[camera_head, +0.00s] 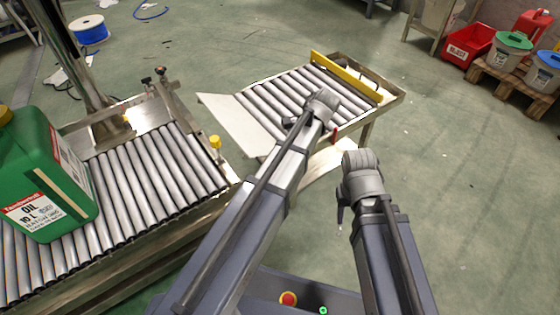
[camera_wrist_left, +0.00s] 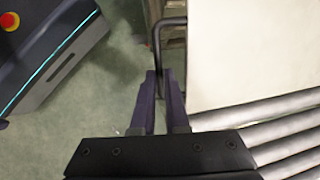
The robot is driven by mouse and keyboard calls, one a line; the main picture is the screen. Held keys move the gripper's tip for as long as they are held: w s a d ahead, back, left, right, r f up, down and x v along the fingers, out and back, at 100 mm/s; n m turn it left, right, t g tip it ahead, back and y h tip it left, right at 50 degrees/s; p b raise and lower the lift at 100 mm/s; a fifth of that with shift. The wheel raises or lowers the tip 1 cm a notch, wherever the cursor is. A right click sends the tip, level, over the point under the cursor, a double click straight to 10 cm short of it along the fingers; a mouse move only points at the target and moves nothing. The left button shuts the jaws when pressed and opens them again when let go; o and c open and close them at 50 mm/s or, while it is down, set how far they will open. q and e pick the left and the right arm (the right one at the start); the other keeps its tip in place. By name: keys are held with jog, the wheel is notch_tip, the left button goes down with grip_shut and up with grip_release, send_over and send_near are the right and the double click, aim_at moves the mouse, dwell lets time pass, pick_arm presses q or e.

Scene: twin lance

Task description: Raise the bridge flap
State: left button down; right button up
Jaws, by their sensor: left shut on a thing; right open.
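The bridge flap (camera_head: 238,122) is a pale flat plate along the near left edge of the right roller conveyor, in the gap between the two conveyors. In the left wrist view the flap (camera_wrist_left: 250,50) lies right of my fingers, beside the rollers. My left gripper (camera_wrist_left: 166,76) is shut on a dark bar handle (camera_wrist_left: 157,38) at the flap's side edge. In the head view my left arm mostly hides that hold. My right gripper (camera_head: 342,212) is open and empty, short of the right conveyor, and only partly visible. I cannot tell the flap's exact tilt.
A green oil canister (camera_head: 42,175) stands on the left roller conveyor (camera_head: 150,185). The right conveyor (camera_head: 285,100) has a yellow stop bar (camera_head: 345,77) at its far end. A red bin (camera_head: 468,45) and several containers stand back right. Floor to the right is clear.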

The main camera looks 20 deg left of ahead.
pick_arm(q)
jog(key=shift+w+d+r+g+y, duration=0.2)
jog(key=shift+w+g+y, duration=0.1)
jog(key=shift+w, duration=0.05)
pick_arm(e)
jog(key=shift+f, duration=0.25)
pick_arm(q)
jog(key=shift+r, duration=0.1)
jog(key=c, duration=0.9)
grip_release()
jog(key=shift+r, duration=0.1)
